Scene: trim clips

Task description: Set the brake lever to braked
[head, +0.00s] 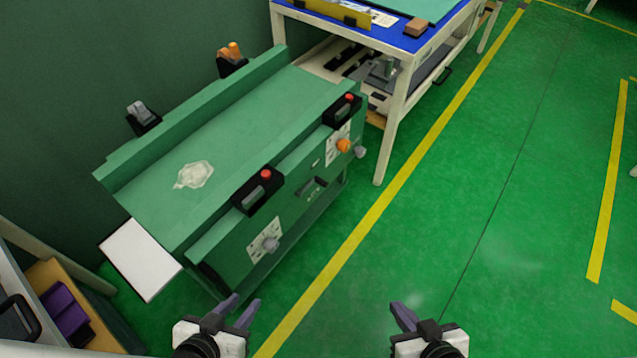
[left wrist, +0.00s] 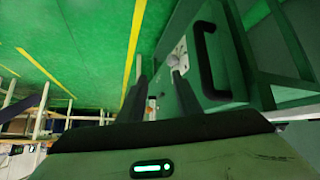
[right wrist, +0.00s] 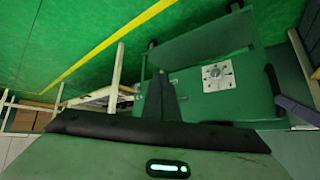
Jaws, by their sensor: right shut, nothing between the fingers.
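A green bench-like unit (head: 240,120) stands left of centre in the head view. Its near side carries a grey knob or lever on a pale marked plate (head: 268,243), and an orange knob (head: 344,146) with a grey one (head: 361,152) further along. A grey lever (head: 141,112) and an orange lever (head: 231,52) stand on its far rail. I cannot tell which is the brake lever. My left gripper (head: 246,299) is open and empty, short of the near plate. My right gripper (head: 398,308) is shut and empty, over the floor to the right.
Two black boxes with red buttons (head: 265,174) (head: 349,97) sit on the near rail. A blue-topped table (head: 385,38) stands behind. A shelf with purple items (head: 65,308) is at lower left. The green floor (head: 490,170) on the right is clear.

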